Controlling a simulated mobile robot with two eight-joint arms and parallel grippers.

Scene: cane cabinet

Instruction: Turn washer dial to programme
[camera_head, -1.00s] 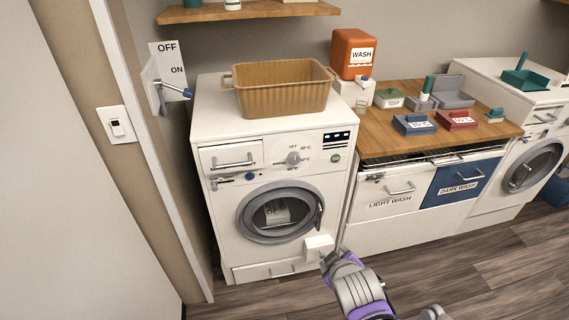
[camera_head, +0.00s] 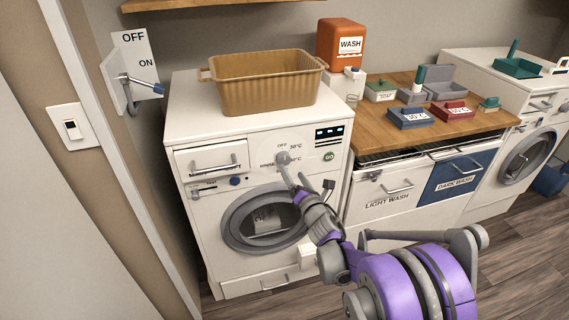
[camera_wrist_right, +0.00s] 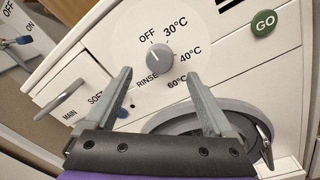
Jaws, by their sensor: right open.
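The washer (camera_head: 185,145) is white, with a round door (camera_head: 232,215) below its control panel. The grey dial (camera_head: 283,158) sits on the panel among printed marks; in the wrist view the dial (camera_wrist_right: 159,57) has OFF, 30°C, 40°C, 60° and RINSE around it. Which mark its pointer faces is hard to tell. My right gripper (camera_head: 304,180) is raised in front of the panel, below and right of the dial in the head view. In the wrist view its two fingers (camera_wrist_right: 157,78) are open and empty, below the dial and either side of it. My left gripper is out of view.
A green GO button (camera_wrist_right: 263,24) lies right of the dial. A detergent drawer (camera_head: 212,158) is left of it. A tan basket (camera_head: 265,82) stands on the washer. A wall lever (camera_head: 140,85) is at the left, and a wooden counter (camera_head: 400,140) at the right.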

